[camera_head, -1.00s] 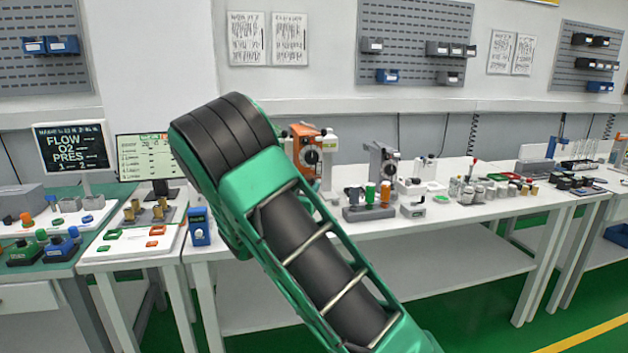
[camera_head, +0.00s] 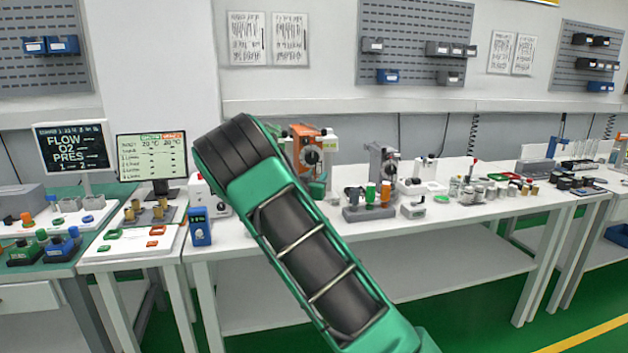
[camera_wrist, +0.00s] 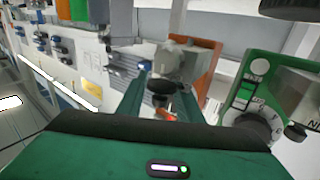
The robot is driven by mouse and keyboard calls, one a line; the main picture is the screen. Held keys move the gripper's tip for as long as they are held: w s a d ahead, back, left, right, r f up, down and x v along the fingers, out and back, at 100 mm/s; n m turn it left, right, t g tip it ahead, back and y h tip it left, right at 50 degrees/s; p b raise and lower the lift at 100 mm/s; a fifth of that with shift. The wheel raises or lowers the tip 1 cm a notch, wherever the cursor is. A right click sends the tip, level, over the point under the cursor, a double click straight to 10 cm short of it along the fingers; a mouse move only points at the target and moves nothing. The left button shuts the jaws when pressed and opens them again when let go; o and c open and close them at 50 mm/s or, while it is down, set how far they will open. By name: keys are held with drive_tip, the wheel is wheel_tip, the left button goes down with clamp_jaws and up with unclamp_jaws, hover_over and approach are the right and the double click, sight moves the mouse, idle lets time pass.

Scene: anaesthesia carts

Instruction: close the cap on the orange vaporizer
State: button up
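The orange vaporizer (camera_head: 305,134) stands on the white bench in the head view, with a dark round dial on its front; my arm hides its lower left. In the wrist view its orange body (camera_wrist: 209,66) is behind a grey metal block. A black round cap or knob (camera_wrist: 160,87) and a small orange-red part (camera_wrist: 167,115) show between the fingers of my gripper (camera_wrist: 163,98). The fingers are apart, and I see no clear contact with the cap. My gripper is hidden behind my arm in the head view.
A green vaporizer (camera_wrist: 266,88) with a dial stands close on the right in the wrist view. On the bench are a grey stand with coloured knobs (camera_head: 369,212) and a blue meter (camera_head: 199,228). A monitor (camera_head: 152,157) stands to the left.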

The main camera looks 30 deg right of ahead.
clamp_jaws()
